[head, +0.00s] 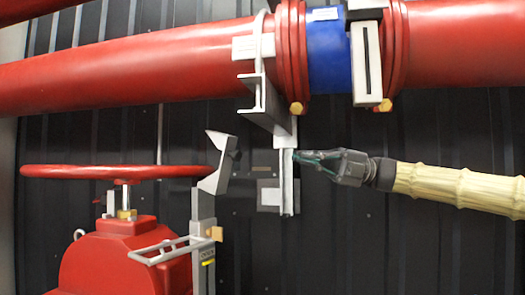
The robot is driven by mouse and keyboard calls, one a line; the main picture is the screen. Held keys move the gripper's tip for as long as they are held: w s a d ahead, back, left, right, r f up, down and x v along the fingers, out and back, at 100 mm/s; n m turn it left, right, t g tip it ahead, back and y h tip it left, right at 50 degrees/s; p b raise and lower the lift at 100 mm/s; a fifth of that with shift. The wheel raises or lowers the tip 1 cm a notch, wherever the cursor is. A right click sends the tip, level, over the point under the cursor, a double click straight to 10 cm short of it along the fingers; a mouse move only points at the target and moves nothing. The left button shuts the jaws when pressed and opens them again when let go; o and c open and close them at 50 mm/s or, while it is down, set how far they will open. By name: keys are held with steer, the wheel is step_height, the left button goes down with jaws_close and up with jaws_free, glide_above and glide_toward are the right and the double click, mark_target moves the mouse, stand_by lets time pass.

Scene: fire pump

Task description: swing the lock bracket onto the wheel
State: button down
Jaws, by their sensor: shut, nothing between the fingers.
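The red wheel (90,172) lies flat, seen nearly edge-on, on top of a red valve body (125,255) at the left. The grey lock bracket (212,183) stands on a grey upright post at the wheel's right rim.
A thick red pipe (140,72) with a blue band (328,52) crosses above. A grey pipe support (286,185) hangs down between my gripper and the bracket. A thin metal frame (160,250) juts left from the post. Dark ribbed wall is behind.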

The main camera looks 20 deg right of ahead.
steer(key=w+p+x, duration=0.2)
steer(key=p+x, duration=0.3)
steer(key=x, duration=0.8)
steer(key=shift+w+d+r, duration=0.15)
steer(key=shift+w+r, duration=0.1)
steer(key=shift+w, duration=0.15)
steer(key=shift+w+d, duration=0.15)
steer(key=shift+w, duration=0.05)
